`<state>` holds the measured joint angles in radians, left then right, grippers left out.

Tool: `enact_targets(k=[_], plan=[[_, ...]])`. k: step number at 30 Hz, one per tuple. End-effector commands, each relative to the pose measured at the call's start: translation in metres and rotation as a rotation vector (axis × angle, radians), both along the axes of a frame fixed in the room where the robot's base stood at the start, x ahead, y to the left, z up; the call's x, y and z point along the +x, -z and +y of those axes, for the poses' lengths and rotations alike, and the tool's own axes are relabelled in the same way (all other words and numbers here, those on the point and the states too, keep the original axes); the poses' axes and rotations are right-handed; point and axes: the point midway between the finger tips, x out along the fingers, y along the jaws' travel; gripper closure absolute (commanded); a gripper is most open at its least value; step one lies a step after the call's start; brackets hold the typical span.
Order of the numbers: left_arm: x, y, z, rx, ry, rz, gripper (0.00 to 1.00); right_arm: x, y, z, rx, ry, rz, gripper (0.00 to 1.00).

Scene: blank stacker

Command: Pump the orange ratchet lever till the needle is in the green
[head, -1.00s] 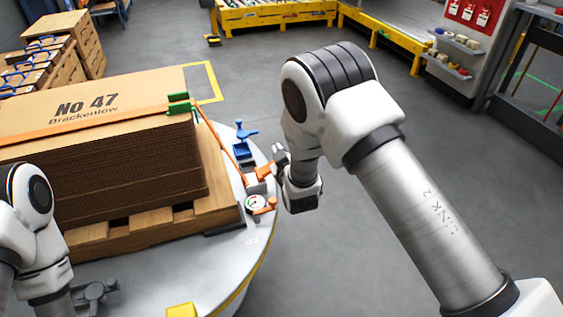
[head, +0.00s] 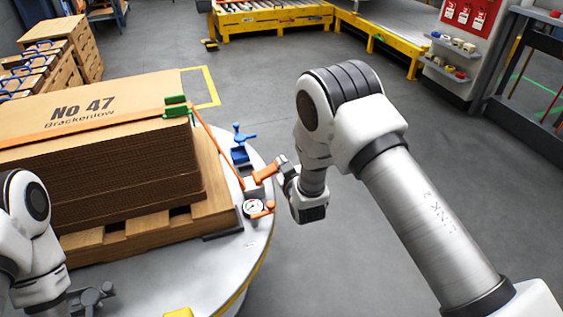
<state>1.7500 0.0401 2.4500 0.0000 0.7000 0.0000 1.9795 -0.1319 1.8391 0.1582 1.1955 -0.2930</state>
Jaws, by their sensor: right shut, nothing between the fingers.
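The orange ratchet lever (head: 264,174) sticks out to the right from its mount at the turntable's right edge. My right gripper (head: 284,166) is shut with nothing between its fingers, its fingertips at the lever's outer end; whether they touch it I cannot tell. The round white gauge (head: 252,208) sits just below the lever. Its needle and green zone are too small to read surely. An orange strap (head: 215,150) runs from the green corner piece (head: 178,107) down to the ratchet.
A strapped cardboard stack (head: 120,165) stands on a wooden pallet (head: 150,227) on the round grey turntable (head: 215,270). A blue handled fitting (head: 241,142) stands behind the lever. A smaller orange part (head: 264,210) lies beside the gauge. Open floor lies to the right.

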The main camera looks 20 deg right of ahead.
Motion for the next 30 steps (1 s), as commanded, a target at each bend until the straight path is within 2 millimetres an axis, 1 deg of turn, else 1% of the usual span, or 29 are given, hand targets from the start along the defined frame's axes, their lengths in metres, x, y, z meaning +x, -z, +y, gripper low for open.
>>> enact_targets(k=[9,16,22,30], plan=[[0.000,-0.005,0.000,0.000,0.000,0.000,0.49,0.000,0.018,-0.011,0.215,0.003,0.011,1.00],[0.000,-0.005,0.000,0.000,0.000,0.000,0.49,0.000,0.032,-0.015,0.361,0.002,0.016,1.00],[0.000,-0.005,0.000,0.000,0.000,0.000,0.49,0.000,0.039,-0.016,0.356,0.001,0.016,1.00],[0.000,-0.004,0.000,0.000,0.000,0.000,0.49,0.000,0.041,-0.017,0.355,0.001,0.017,1.00]])
